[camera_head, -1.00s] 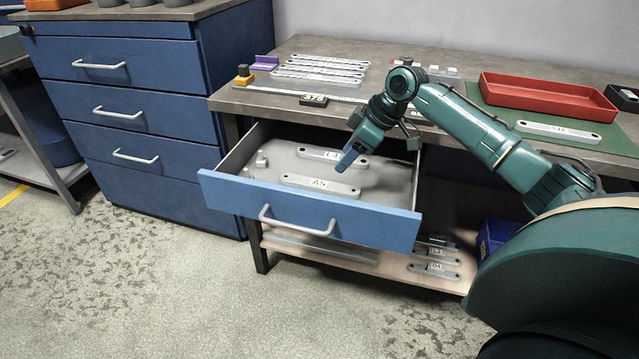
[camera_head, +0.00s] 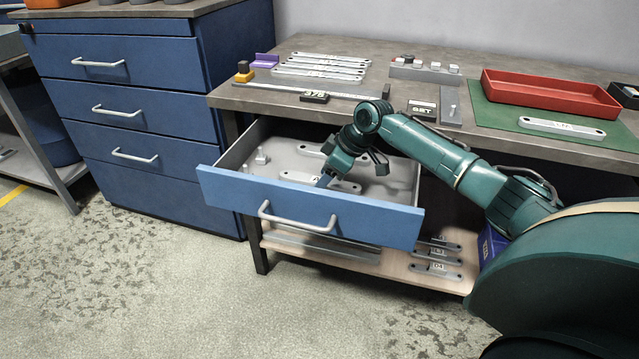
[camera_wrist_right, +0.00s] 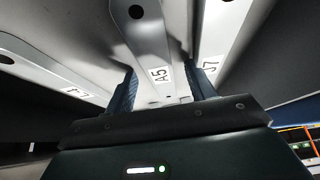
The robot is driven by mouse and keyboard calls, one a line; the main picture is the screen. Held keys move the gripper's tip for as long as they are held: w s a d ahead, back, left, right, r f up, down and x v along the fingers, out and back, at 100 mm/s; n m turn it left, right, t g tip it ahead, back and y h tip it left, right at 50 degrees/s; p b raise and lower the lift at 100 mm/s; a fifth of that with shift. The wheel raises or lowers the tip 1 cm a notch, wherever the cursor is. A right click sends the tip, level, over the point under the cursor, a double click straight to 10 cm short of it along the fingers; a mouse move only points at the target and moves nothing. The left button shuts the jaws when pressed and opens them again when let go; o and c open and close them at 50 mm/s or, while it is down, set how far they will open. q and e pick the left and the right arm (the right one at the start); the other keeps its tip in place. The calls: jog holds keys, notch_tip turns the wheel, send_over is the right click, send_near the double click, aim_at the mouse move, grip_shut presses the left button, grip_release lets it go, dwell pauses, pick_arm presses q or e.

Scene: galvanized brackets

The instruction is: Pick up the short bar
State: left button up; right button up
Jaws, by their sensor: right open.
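My right gripper (camera_head: 326,180) is open and points down into the open blue drawer (camera_head: 310,208). In the right wrist view its two fingers (camera_wrist_right: 163,92) stand on either side of a grey bar labelled A5 (camera_wrist_right: 150,45). That bar also shows in the drawer in the head view (camera_head: 298,178), partly covered by the gripper. I cannot tell whether the fingers touch it. A bar labelled J7 (camera_wrist_right: 214,40) lies to its right in the wrist view, and another labelled bar (camera_wrist_right: 50,75) lies to its left. My left gripper is not in view.
The drawer's front panel and side walls surround the gripper. On the bench (camera_head: 440,135) above are long bars (camera_head: 320,68), a red tray (camera_head: 550,92) and a bar on a green mat (camera_head: 490,118). Several short bars (camera_head: 436,270) lie on the lower shelf.

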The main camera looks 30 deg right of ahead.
jog(key=shift+c, duration=0.4)
grip_shut()
jog(key=shift+r, duration=0.1)
